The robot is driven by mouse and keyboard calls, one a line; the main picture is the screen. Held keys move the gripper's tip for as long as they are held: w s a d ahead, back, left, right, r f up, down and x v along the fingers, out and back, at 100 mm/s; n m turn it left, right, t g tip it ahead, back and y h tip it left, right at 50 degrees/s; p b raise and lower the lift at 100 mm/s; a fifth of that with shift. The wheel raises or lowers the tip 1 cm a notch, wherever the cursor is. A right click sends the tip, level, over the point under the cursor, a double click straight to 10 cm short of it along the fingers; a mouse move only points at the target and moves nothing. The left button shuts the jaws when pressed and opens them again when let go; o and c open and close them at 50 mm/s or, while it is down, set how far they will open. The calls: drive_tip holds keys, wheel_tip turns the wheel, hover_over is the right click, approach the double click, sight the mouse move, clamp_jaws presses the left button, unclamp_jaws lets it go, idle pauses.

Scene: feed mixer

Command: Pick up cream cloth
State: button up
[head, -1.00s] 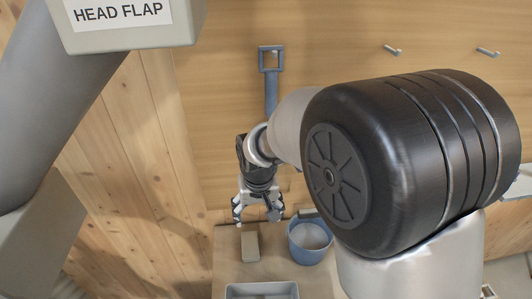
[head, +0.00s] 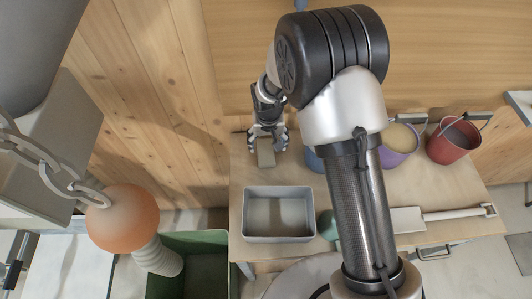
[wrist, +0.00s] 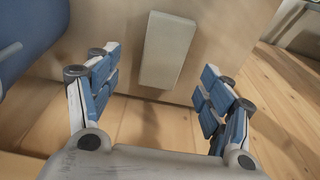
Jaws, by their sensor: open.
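The cream cloth (head: 266,156) looks like a flat, beige folded block lying near the back left edge of the wooden table. In the wrist view the cloth (wrist: 167,50) is a long rectangle ahead of and between the fingers. My gripper (head: 267,140) hangs at the cloth's far end in the head view, its fingers spread to either side. In the wrist view my gripper (wrist: 160,75) is open and empty, with blue-padded fingers. I cannot tell whether any finger touches the cloth.
A grey tray (head: 279,238) stands in front of the cloth. A blue bucket (wrist: 25,35) is close to the left finger in the wrist view. A purple bucket (head: 400,145) and a red bucket (head: 453,140) stand to the right. A green bin (head: 190,243) is below left.

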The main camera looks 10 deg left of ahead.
sight(266, 151)
drive_tip(key=f, duration=0.2)
drive_tip(key=f+b, duration=0.1)
drive_tip(key=f, duration=0.2)
drive_tip(key=shift+w+a+f, duration=0.35)
drive_tip(key=shift+a, duration=0.05)
drive_tip(key=shift+c, duration=0.5)
drive_tip(key=c, duration=1.1)
drive_tip(key=shift+o, duration=0.2)
